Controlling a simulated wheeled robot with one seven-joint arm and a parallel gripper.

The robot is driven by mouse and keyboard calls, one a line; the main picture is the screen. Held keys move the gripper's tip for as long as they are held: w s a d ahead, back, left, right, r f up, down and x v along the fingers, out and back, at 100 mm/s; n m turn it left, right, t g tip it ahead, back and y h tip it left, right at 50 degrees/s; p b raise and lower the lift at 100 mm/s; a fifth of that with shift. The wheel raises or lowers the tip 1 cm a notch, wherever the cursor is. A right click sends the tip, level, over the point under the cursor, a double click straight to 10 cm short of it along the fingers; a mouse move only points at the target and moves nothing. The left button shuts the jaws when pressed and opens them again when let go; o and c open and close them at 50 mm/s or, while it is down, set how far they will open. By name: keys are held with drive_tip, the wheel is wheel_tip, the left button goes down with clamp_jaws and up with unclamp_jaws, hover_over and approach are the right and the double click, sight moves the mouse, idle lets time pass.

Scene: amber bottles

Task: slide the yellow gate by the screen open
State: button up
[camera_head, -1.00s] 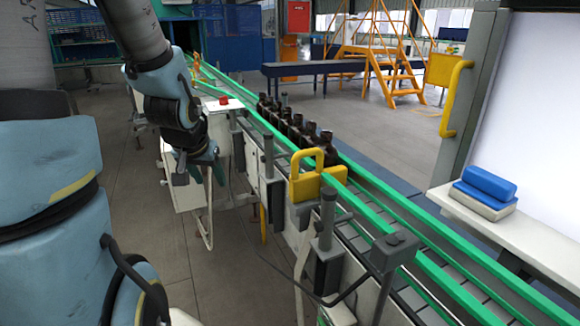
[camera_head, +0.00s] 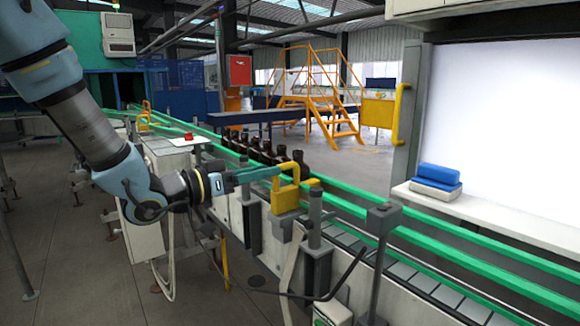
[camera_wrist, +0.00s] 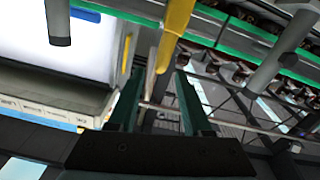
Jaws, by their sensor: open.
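The yellow gate (camera_head: 286,199), nearer the screen, is a block with a loop-shaped handle at the conveyor's near rail. It also shows in the wrist view as a yellow bar (camera_wrist: 176,28). My gripper (camera_head: 268,174) is level, its teal fingers reaching the gate's upper handle from the left. In the wrist view my gripper (camera_wrist: 159,78) is open, with the yellow bar's lower end between or just beyond the fingertips. I cannot tell whether they touch. The white screen (camera_head: 500,120) stands at the right, across the conveyor.
Several dark bottles (camera_head: 267,154) stand in a row on the conveyor behind the gate. Green rails (camera_head: 440,238) run along it. Grey posts (camera_head: 381,245) rise close right of the gate. Another yellow gate (camera_head: 144,118) is farther back.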

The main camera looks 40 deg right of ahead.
sight(289, 166)
drive_tip(key=d, duration=0.3)
drive_tip(key=d+p, duration=0.1)
drive_tip(key=d, duration=0.2)
drive_tip(key=d+p, duration=0.1)
drive_tip(key=d, duration=0.2)
drive_tip(key=shift+s, duration=0.3)
drive_tip(key=c, duration=0.8)
idle(0.6)
